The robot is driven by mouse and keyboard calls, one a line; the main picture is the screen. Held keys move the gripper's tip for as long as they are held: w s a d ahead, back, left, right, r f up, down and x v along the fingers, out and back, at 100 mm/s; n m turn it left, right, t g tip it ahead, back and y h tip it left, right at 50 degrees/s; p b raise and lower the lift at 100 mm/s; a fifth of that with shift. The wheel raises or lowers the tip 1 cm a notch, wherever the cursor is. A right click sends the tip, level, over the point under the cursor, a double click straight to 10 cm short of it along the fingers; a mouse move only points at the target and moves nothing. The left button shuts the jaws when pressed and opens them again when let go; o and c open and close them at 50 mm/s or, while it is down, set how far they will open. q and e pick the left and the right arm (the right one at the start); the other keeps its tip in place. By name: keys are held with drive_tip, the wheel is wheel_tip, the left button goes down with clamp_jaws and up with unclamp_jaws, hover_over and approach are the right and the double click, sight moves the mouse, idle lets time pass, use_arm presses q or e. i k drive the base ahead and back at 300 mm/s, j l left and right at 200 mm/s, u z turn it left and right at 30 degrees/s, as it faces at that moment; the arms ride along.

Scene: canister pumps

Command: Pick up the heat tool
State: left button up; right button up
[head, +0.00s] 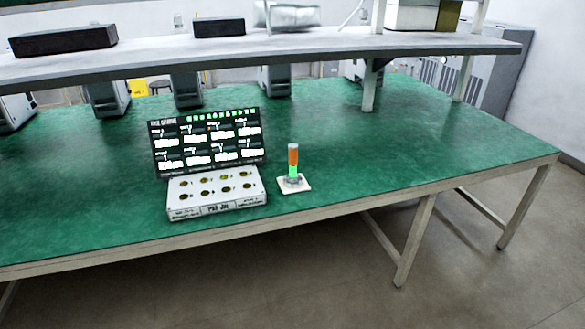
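No heat tool that I can make out shows in the head view. A small upright cylinder (293,161), orange on top and green below, stands on a white square base on the green workbench (400,150). It looks like a signal light. Neither of my grippers is in view.
Left of the cylinder stands a white box with round sockets (215,190) and a lit black display panel (207,142) behind it. A shelf (330,45) above the bench carries black boxes (64,39). The bench's right part is clear. Open floor (490,260) lies at front right.

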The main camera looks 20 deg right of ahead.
sight(292, 178)
drive_tip(key=i+l+u, duration=0.2)
drive_tip(key=l, duration=0.2)
drive_tip(key=i+l+u, duration=0.2)
drive_tip(key=l, duration=0.15)
drive_tip(key=l+u, duration=0.2)
drive_tip(key=l, duration=0.2)
drive_tip(key=i+l+u, duration=0.2)
drive_tip(key=l, duration=0.25)
drive_tip(key=k, duration=0.05)
